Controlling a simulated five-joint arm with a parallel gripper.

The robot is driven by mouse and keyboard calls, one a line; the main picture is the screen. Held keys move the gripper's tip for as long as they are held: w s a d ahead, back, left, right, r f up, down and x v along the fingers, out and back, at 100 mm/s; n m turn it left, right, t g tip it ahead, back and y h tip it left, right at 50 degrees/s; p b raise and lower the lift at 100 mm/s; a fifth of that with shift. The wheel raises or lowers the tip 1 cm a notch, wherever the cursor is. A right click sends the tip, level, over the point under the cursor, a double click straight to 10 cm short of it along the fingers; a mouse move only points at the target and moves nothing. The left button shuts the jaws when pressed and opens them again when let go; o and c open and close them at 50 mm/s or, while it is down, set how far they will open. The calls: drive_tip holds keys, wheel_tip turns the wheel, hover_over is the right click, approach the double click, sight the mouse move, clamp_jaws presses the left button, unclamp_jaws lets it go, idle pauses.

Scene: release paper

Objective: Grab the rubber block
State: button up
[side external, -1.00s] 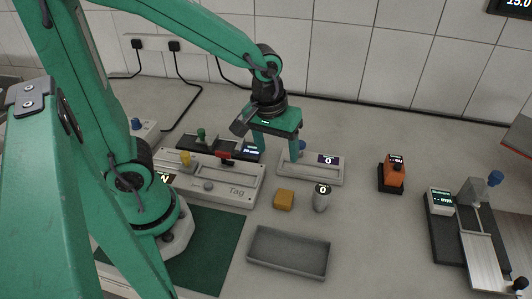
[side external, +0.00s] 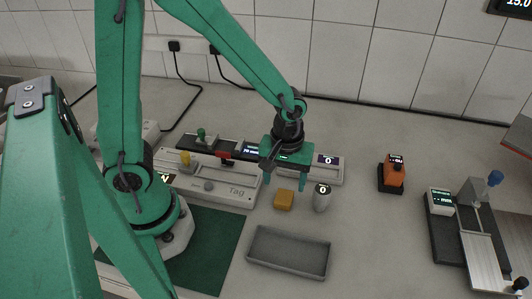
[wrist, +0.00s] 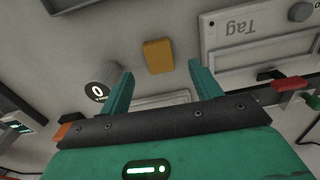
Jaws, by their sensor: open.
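The rubber block appears to be the small yellow-orange block (side external: 284,200) lying on the grey bench, between the white-grey Tag device and a small grey cylinder. In the wrist view the block (wrist: 158,56) shows just beyond the fingertips, roughly centred between them. My gripper (side external: 285,182) is open and empty, pointing down. In the side view its fingers are just behind and above the block. The wrist view shows both green fingers of my gripper (wrist: 160,69) spread apart, with nothing between them. I cannot tell the exact height above the block.
The grey cylinder with a round display (side external: 322,197) stands close right of the block. The Tag device (side external: 222,188) is at its left. A grey tray (side external: 288,254) lies in front. An orange device (side external: 391,174) stands farther right, with clear bench between.

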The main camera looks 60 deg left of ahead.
sight(284, 197)
drive_tip(key=shift+f, duration=0.4)
drive_tip(key=shift+f, duration=0.15)
drive_tip(key=shift+w+f, duration=0.1)
drive_tip(key=shift+f, duration=2.35)
drive_tip(key=c, duration=1.1)
drive_tip(key=shift+r, duration=0.2)
